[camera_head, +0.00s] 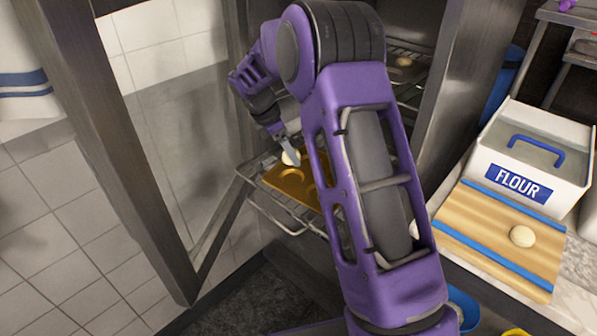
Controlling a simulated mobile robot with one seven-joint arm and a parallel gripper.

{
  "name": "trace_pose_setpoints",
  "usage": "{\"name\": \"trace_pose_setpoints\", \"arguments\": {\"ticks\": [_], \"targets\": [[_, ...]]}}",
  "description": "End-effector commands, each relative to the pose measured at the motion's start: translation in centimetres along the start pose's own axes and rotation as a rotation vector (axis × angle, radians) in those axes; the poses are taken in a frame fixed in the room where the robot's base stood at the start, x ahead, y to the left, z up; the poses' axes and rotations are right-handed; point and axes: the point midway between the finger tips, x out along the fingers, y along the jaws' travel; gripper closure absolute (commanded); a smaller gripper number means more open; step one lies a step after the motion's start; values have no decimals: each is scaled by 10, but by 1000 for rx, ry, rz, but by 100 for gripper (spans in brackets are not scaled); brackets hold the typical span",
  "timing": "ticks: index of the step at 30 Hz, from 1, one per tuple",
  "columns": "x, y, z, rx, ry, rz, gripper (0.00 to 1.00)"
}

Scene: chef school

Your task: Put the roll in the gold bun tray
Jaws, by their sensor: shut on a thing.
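My gripper (284,142) is shut on a small pale roll (291,158). The roll is at the far left edge of the gold bun tray (283,189), over or in it; I cannot tell whether it touches the tray. The gold tray has round hollows and sits on a wire rack (258,194) that sticks out of a tall metal cabinet. My purple arm hides the right part of the tray. Another pale roll (522,236) lies on a wooden board at the right.
A metal cabinet post (436,110) stands right of my arm, and an open door (110,130) stands at the left. A white flour bin (530,155) stands behind the wooden board (480,225).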

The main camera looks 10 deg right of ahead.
Motion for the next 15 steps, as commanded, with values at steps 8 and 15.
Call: {"name": "trace_pose_setpoints", "arguments": {"ticks": [8,15], "targets": [[31,0,-13,2,0,0,90],[60,-1,-25,3,0,-3,90]]}}
